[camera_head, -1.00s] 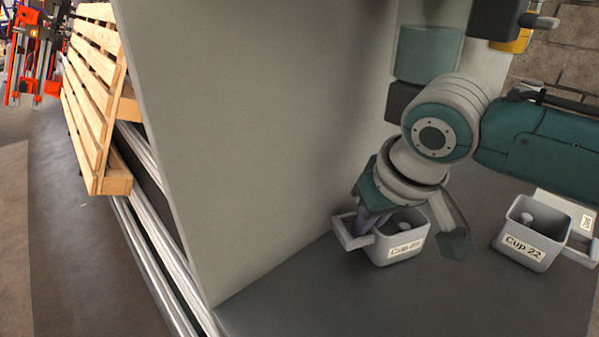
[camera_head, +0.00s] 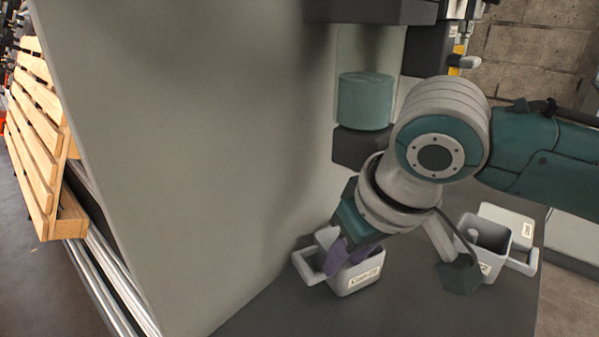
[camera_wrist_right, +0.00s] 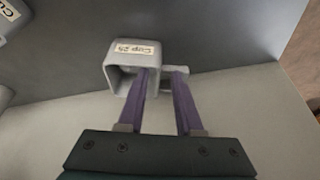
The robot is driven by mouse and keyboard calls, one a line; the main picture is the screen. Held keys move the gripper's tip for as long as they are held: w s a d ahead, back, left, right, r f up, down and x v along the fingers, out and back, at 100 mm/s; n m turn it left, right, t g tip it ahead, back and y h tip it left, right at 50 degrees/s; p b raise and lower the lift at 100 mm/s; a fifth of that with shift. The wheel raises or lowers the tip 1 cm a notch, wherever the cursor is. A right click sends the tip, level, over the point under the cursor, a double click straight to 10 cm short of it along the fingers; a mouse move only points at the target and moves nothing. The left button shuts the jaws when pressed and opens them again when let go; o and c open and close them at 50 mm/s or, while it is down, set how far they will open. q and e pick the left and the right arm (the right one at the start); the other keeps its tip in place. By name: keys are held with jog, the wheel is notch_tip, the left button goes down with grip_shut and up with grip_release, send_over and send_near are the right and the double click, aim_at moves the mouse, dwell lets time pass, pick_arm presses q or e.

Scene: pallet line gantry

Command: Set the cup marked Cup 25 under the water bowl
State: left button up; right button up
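The cup marked Cup 25 (camera_head: 341,278) is a small grey square cup with a loop handle, standing on the dark surface beside the grey panel. It also shows in the right wrist view (camera_wrist_right: 120,68), its label readable. My right gripper (camera_head: 347,254) reaches down to it from above. In the wrist view its purple fingers (camera_wrist_right: 161,75) are apart, one at the cup's mouth and one at the handle; contact is not clear. A teal cylinder (camera_head: 365,102) on the panel, between dark blocks, seems to be the water bowl. My left gripper is not in view.
Another grey cup (camera_head: 487,236) with a partly hidden label stands to the right, behind my right gripper's wrist. A pale labelled box (camera_head: 507,214) is beside it. The grey panel (camera_head: 220,150) bounds the left; a wooden pallet (camera_head: 40,130) is beyond. The front surface is clear.

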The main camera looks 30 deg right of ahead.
jog(key=s, duration=0.9)
jog(key=shift+a+p, duration=0.1)
jog(key=shift+p, duration=0.25)
jog(key=shift+n+y, duration=0.6)
jog(key=shift+n, duration=0.1)
jog(key=s+a, duration=0.2)
jog(key=a, duration=0.1)
jog(key=s+a, duration=0.1)
jog(key=shift+s+a+r, duration=0.15)
jog(key=shift+r, duration=0.2)
jog(key=s+d+h, duration=0.1)
jog(key=s+d, duration=0.1)
jog(key=s, duration=0.4)
jog(key=shift+r+n+g, duration=0.3)
jog(key=shift+g, duration=0.1)
jog(key=shift+d, duration=0.1)
